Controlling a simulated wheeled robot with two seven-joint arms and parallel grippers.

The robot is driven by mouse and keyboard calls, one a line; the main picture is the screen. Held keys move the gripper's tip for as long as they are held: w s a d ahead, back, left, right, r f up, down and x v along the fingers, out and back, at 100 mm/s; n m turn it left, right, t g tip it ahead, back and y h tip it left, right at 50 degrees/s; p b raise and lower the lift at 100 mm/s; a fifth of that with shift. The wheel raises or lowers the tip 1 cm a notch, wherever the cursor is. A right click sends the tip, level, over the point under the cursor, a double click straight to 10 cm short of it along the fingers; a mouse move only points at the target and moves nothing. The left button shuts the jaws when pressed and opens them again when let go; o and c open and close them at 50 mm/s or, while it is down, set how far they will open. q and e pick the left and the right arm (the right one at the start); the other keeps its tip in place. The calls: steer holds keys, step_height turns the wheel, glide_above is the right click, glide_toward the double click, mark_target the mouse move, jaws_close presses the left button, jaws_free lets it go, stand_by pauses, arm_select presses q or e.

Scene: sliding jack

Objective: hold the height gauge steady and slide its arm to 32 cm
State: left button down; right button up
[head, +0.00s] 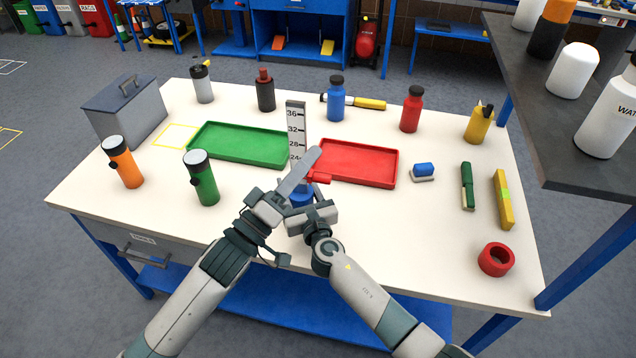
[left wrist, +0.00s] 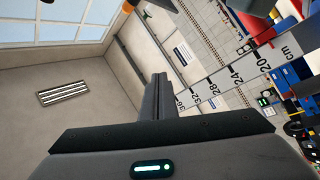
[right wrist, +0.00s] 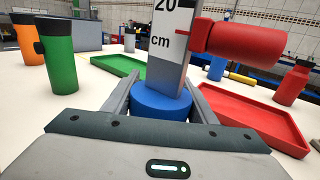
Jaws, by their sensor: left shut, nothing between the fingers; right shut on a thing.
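The height gauge has an upright pale scale (head: 297,118) with marks up to 36, and a round blue base (right wrist: 160,103). Its red arm (right wrist: 245,42) sticks out to the right, low on the scale, with its red pointer line close below the 20 label. The arm shows partly in the head view (head: 321,177). My right gripper (right wrist: 160,95) is shut on the blue base, one finger on each side. My left gripper (head: 312,158) is shut and empty, in front of the scale and hiding its lower part. The left wrist view shows the scale (left wrist: 222,80) beyond the shut fingers (left wrist: 159,88).
A green tray (head: 240,160) lies left of the gauge and a red tray (head: 355,180) right. Several bottles stand around, including a green one (head: 205,186) and an orange one (head: 125,165). A red ring (head: 496,260) lies at the right front. The table's front right is mostly clear.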

arm_select(q)
steer(key=s+d+r+m+g+h, duration=0.4)
steer(key=r+m+g+h, duration=0.15)
steer(key=m, duration=0.35)
steer(key=s+d+r+m+g+h, duration=0.4)
steer(key=r+m+g, duration=0.2)
steer(key=m, duration=0.3)
steer(key=s+d+f+m+g+y, duration=0.35)
steer(key=s+m+g, duration=0.2)
steer(key=m, duration=0.35)
steer(key=s+d+f+m+g+y, duration=0.25)
steer(key=s+m+g+y, duration=0.2)
steer(key=m+g, duration=0.3)
steer(key=w+a+f+m+t+y, duration=0.2)
steer(key=w+f+m+t+y, duration=0.1)
steer(key=f+y, duration=0.25)
steer(key=w+a+f+m+t+y, duration=0.2)
steer(key=w+f+m+t+y, duration=0.15)
steer(key=f, duration=0.25)
steer(key=w+a+r+t+y, duration=0.1)
steer(key=w+a+t+y, duration=0.4)
steer(key=w+a+y, duration=0.2)
steer(key=w+a, duration=0.2)
steer(key=w, duration=0.2)
steer(key=shift+w, duration=0.3)
